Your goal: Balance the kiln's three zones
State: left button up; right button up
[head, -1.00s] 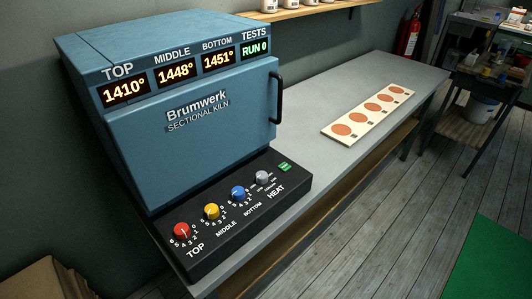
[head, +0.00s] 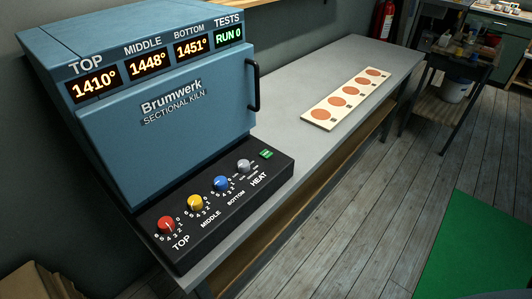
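The blue kiln (head: 170,125) stands on the grey bench with its door shut. Its displays read top 1410° (head: 95,85), middle 1448° (head: 145,65), bottom 1451° (head: 190,48), and tests RUN 0 (head: 229,36). The black panel in front carries a red TOP knob (head: 166,225), a yellow MIDDLE knob (head: 195,204), a blue BOTTOM knob (head: 221,184) and a grey HEAT knob (head: 244,167). A small green button (head: 266,154) sits at the panel's right end. The exact knob settings are too small to read. Neither gripper is in view.
A pale board with several terracotta discs (head: 347,97) lies farther along the bench (head: 290,140). A red extinguisher (head: 383,20) hangs at the back. A dark cart (head: 440,100) stands beyond the bench. A green mat (head: 478,250) lies on the open wooden floor at right.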

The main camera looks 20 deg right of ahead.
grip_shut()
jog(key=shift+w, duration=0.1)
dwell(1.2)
